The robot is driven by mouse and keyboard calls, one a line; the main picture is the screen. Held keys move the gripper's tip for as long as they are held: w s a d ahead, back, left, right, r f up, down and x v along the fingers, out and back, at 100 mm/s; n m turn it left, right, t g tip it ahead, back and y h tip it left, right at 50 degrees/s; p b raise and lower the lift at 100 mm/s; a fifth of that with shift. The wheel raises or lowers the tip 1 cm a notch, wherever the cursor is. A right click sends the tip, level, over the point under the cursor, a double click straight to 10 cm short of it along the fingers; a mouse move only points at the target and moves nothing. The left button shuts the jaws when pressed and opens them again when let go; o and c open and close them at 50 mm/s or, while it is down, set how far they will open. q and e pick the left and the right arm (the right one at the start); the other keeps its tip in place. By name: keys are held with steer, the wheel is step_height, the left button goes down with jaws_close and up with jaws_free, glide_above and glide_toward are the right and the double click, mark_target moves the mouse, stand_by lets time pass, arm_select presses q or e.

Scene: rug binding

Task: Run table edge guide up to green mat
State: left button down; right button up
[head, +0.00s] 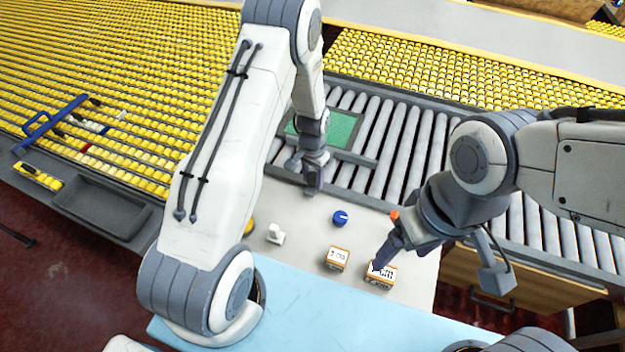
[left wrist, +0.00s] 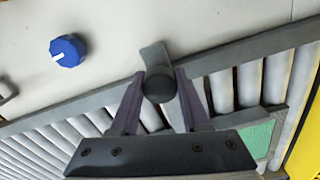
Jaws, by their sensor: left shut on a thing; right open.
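My left gripper (head: 312,182) is shut on the round dark knob of the table edge guide, at the border between the pale table and the rollers. In the left wrist view the gripper's fingers (left wrist: 160,98) stand on either side of this knob, and the guide's grey plate (left wrist: 154,56) reaches over the table edge. The green mat (head: 341,128) lies on the rollers in a grey frame, just beyond the left gripper; it also shows in the left wrist view (left wrist: 262,137) at lower right. My right gripper (head: 388,247) is open above the table, close to an orange-and-white box (head: 381,276).
A blue knob (head: 340,218), a white piece (head: 275,235) and a second orange-and-white box (head: 337,259) stand on the table (head: 300,250). Grey rollers (head: 405,135) run behind it. A grey tray (head: 98,206) is at left.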

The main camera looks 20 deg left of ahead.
arm_select(q)
steer(key=shift+c, duration=1.9)
jaws_free()
steer(key=shift+s, duration=0.1)
step_height(320, 180, up, 10)
steer(key=shift+f+b, duration=0.15)
steer(key=shift+b, duration=0.9)
steer(key=shift+r, duration=0.4)
